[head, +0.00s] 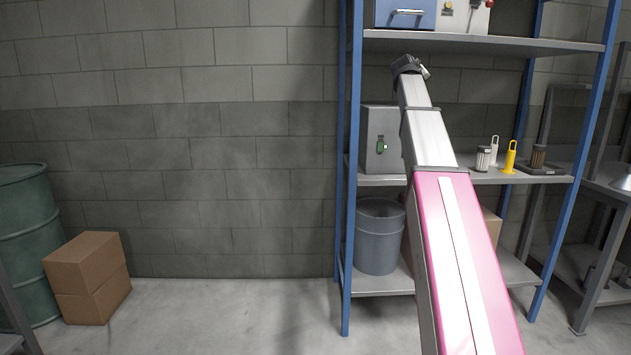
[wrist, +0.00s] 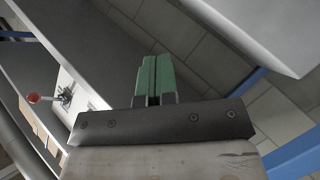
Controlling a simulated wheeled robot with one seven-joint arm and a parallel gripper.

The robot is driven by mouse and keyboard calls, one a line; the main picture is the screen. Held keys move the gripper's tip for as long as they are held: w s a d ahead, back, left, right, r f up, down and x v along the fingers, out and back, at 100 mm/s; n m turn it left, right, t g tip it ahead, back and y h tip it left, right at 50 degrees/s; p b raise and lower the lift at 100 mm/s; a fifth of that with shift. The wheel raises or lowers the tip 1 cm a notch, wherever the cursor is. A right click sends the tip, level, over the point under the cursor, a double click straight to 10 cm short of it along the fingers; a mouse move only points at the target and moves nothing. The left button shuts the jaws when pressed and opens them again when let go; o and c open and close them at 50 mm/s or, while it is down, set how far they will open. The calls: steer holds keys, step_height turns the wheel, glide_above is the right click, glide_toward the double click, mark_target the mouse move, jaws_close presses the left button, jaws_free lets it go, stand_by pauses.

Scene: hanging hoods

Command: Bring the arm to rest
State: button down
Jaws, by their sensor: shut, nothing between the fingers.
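My gripper (wrist: 155,78) shows in the wrist view with its two green fingers pressed together and nothing between them. In the head view my pink and silver arm reaches up and away across the shelf unit, and its dark wrist end is just below the top shelf. The fingers cannot be made out there. In the wrist view the fingers point up the picture, with a pale panel at upper right and a red knob at left.
The blue-posted shelf unit (head: 349,215) holds a blue box (head: 405,14) on top, and a grey box (head: 380,140) and a yellow handled item (head: 510,157) on its middle shelf. A grey bin (head: 379,237) stands below. Cartons (head: 88,277) and a green drum (head: 25,240) are left; floor between is clear.

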steer(key=s+a+f+g+y, duration=0.2)
steer(key=s+a+f, duration=0.1)
steer(key=f, duration=1.1)
steer(key=s+a+f+g+y, duration=0.1)
steer(key=s+a+f, duration=0.2)
steer(key=f, duration=1.1)
steer(key=s+a+f+g+y, duration=0.2)
steer(key=s+a+f, duration=0.1)
steer(key=f, duration=1.1)
steer(key=s+a+f+g+y, duration=0.2)
steer(key=s+a+f, duration=0.3)
steer(key=s+f, duration=0.9)
steer(key=s+a+f+m+g+y, duration=0.1)
steer(key=s+a+f+g, duration=0.3)
steer(key=s+f, duration=1.1)
steer(key=shift+a+f+m+g+y, duration=0.3)
steer(key=shift+a+f+y, duration=0.2)
steer(key=shift+a+f, duration=0.25)
